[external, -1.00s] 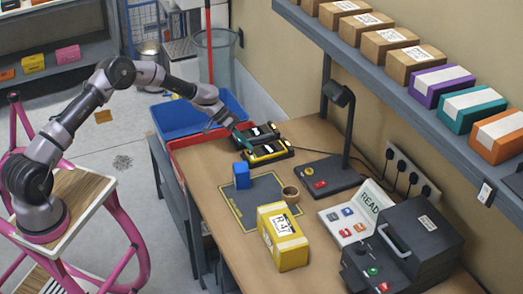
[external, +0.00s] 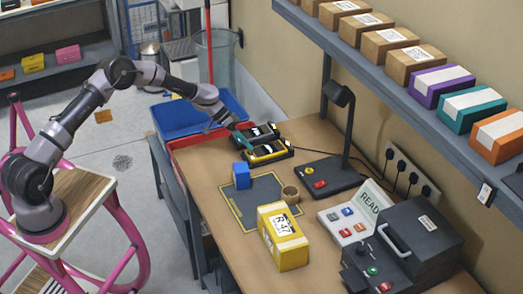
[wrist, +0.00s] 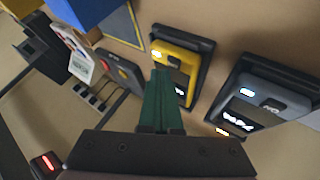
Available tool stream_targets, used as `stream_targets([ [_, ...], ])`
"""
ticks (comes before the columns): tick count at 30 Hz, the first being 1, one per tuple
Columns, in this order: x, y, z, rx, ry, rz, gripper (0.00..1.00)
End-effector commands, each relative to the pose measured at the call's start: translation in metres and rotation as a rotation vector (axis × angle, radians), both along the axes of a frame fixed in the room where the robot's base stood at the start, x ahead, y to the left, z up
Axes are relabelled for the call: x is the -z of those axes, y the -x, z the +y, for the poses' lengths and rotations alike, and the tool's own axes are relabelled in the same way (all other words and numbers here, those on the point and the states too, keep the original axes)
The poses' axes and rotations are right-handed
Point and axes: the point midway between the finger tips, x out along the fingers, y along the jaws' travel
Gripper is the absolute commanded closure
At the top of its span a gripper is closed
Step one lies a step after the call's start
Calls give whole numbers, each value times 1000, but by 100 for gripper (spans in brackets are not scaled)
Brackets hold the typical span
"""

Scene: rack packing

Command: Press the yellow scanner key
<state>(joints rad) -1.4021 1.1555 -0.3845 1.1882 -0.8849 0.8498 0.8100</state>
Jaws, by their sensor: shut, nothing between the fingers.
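The yellow scanner (external: 268,153) lies in a dark cradle at the far left end of the bench. It also shows in the wrist view (wrist: 188,44), with a small lit light, a dark key (wrist: 174,62) and a screen partly hidden by my fingers. My gripper (external: 244,139) is shut and empty, slanting down over the scanners. In the wrist view its green fingertips (wrist: 162,72) overlap the yellow scanner's near edge, beside the key. I cannot tell whether they touch it.
A second, grey-faced scanner (wrist: 280,97) sits close beside the yellow one.

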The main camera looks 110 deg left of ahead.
Motion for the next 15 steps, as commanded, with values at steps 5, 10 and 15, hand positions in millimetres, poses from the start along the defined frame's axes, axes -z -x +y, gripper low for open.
stream_targets([
  [5,0,0,0,0,0,0,100],
  [10,1,0,0,0,0,0,100],
  [15,6,0,0,-1,1,0,100],
])
